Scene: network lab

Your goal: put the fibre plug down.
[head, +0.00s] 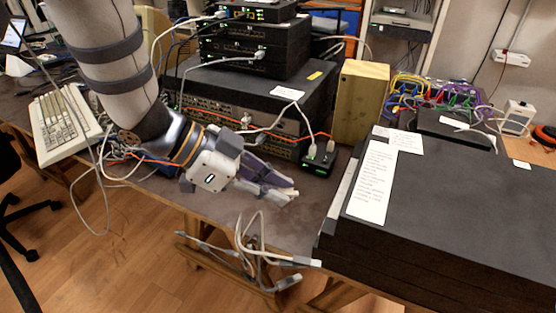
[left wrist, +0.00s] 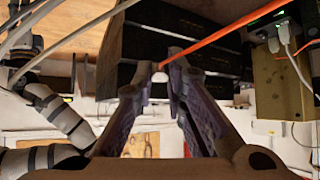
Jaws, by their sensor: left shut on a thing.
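My left gripper (head: 291,193) comes in from the left in the head view, low over the front of the bench, before the stacked network gear. In the left wrist view its two purple-grey fingers (left wrist: 167,78) are closed on the fibre plug. The plug (left wrist: 159,77) shows as a small pale piece between the fingertips, most of it hidden. An orange fibre cable (left wrist: 225,32) runs from beside the plug to the upper right. In the head view the plug cannot be told apart from the fingertips. My right gripper is in neither view.
A small black box with green lights (head: 318,161) stands just beyond the fingertips, plugs in its top. A wooden block (head: 361,100) stands behind it. Grey cables (head: 256,246) hang over the bench edge. A large dark case (head: 440,220) fills the right. A keyboard (head: 65,123) lies left.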

